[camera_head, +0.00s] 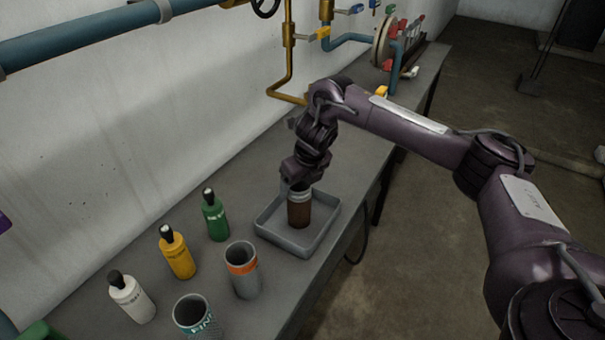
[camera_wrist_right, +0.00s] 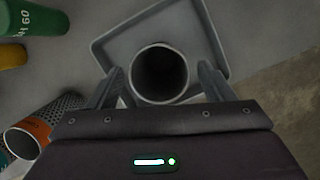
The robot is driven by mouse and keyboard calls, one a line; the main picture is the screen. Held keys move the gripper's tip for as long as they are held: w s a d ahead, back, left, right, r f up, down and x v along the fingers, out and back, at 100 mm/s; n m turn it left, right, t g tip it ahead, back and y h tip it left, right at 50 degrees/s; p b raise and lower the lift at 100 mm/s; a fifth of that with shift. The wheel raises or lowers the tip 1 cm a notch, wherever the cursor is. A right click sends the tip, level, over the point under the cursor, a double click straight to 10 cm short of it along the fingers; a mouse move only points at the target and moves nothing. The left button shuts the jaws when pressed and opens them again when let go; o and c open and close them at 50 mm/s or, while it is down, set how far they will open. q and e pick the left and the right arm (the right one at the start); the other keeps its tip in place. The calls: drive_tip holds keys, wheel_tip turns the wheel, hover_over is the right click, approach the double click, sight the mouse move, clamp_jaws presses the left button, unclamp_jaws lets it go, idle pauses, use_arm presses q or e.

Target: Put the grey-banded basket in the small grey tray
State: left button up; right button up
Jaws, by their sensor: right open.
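The grey-banded basket (camera_head: 299,212) is a brown cylinder with a light grey band near its top. It stands upright inside the small grey tray (camera_head: 266,238) on the bench. My right gripper (camera_head: 299,187) is right at its top, pointing down. In the right wrist view the basket's round open mouth (camera_wrist_right: 160,50) lies between the two fingers of the open right gripper (camera_wrist_right: 161,75). The tray's rim (camera_wrist_right: 222,45) shows around it there. The fingertips are partly hidden in the head view, and I cannot tell whether they touch the basket. My left gripper is not in view.
An orange-banded basket (camera_head: 243,271) and a teal-marked one (camera_head: 193,314) stand left of the tray. Green (camera_head: 215,218), yellow (camera_head: 177,254) and white (camera_head: 131,299) bottles stand nearer the wall. Brass and blue pipes (camera_head: 289,45) run along the wall behind.

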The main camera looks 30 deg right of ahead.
drive_tip(key=p+v, duration=0.3)
drive_tip(key=v, duration=0.9)
